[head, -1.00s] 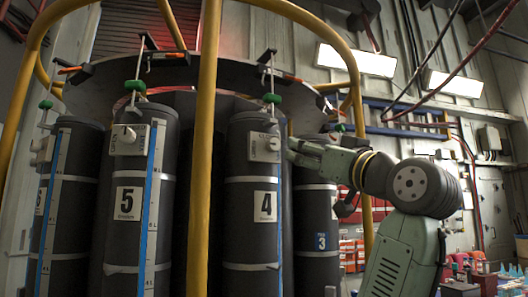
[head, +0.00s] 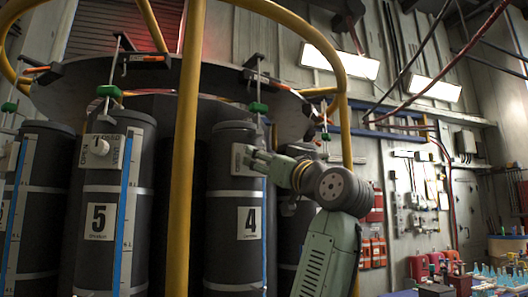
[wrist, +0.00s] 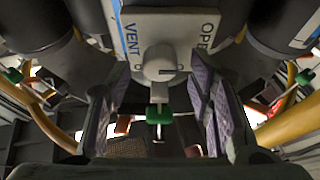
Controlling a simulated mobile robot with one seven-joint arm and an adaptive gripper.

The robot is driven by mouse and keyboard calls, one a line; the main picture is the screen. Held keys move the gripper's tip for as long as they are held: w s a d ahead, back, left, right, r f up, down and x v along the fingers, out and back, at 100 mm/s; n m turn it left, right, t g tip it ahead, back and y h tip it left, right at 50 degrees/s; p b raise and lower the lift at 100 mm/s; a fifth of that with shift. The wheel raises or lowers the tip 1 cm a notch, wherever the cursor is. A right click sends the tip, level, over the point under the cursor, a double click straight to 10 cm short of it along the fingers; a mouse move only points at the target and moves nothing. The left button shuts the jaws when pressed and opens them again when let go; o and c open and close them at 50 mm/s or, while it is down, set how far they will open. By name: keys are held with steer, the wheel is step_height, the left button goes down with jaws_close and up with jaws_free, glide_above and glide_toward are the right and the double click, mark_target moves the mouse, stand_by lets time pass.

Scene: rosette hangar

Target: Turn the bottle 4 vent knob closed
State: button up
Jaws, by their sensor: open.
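Bottle 4 (head: 235,215) is a tall dark cylinder with a white "4" label, upright in the rack. Its pale vent plate (head: 237,158) is partly hidden by my gripper (head: 257,162) in the head view. In the wrist view the plate (wrist: 195,28) reads "VENT" on the left and "OPE…" on the right. The round white vent knob (wrist: 158,60) sits at its middle, with a short dark line on its lower right face. My gripper (wrist: 161,82) is open, its pads left and right of the knob.
A yellow rail post (head: 184,160) stands between bottle 5 (head: 98,245) and bottle 4. Another dark bottle stands close on the right, behind my arm.

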steer(key=shift+w+a+r, duration=0.1)
steer(key=shift+w, duration=0.1)
steer(key=shift+c, duration=0.6)
jaws_close()
